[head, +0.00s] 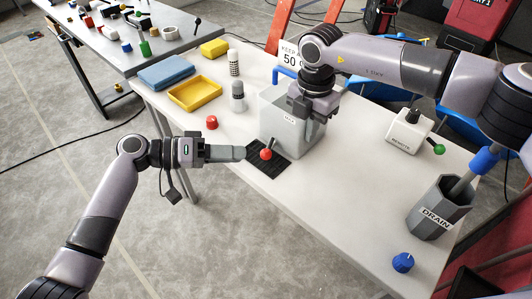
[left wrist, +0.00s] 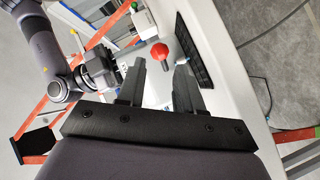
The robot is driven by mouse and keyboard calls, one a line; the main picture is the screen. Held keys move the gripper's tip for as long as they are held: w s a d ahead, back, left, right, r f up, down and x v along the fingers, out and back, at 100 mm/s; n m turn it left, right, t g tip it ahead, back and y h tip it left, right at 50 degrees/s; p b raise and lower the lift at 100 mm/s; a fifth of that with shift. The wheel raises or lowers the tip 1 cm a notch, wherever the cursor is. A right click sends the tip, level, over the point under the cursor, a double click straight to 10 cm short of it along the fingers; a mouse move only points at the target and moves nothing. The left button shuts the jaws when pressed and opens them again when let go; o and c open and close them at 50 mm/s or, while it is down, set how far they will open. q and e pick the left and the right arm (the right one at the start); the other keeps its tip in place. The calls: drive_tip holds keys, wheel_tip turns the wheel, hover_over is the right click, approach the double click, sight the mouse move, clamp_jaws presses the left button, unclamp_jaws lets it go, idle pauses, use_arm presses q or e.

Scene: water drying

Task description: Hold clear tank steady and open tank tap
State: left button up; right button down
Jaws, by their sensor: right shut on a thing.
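The clear tank (head: 272,112) stands upright near the middle of the white table. Its tap has a red ball knob (head: 266,154) low on its front, above a black ribbed mat (head: 284,157); the knob also shows in the left wrist view (left wrist: 159,50). My right gripper (head: 309,117) is over the tank's upper right part and shut on it; its fingertips are partly hard to see. My left gripper (head: 243,153) points at the knob from the left, a little apart from it. In the left wrist view its fingers (left wrist: 160,72) are open and empty, with the knob beyond the tips.
A grey drain container (head: 436,212), a white remote box (head: 408,132) and a blue knob (head: 403,262) are at right. The front middle is clear.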

sight(262, 157)
use_arm(q)
drive_tip(key=x, duration=0.8)
use_arm(e)
drive_tip(key=shift+r, duration=0.1)
use_arm(q)
clamp_jaws()
drive_tip(key=shift+t, duration=0.3)
drive_tip(key=shift+s+d+n+t+y, duration=0.1)
drive_tip(key=shift+d+n+t+y, duration=0.1)
drive_tip(key=shift+n+t, duration=0.35)
drive_tip(key=shift+d+n+t+y, duration=0.15)
drive_tip(key=shift+n+t+y, duration=0.05)
drive_tip(key=shift+n+t, duration=0.35)
unclamp_jaws()
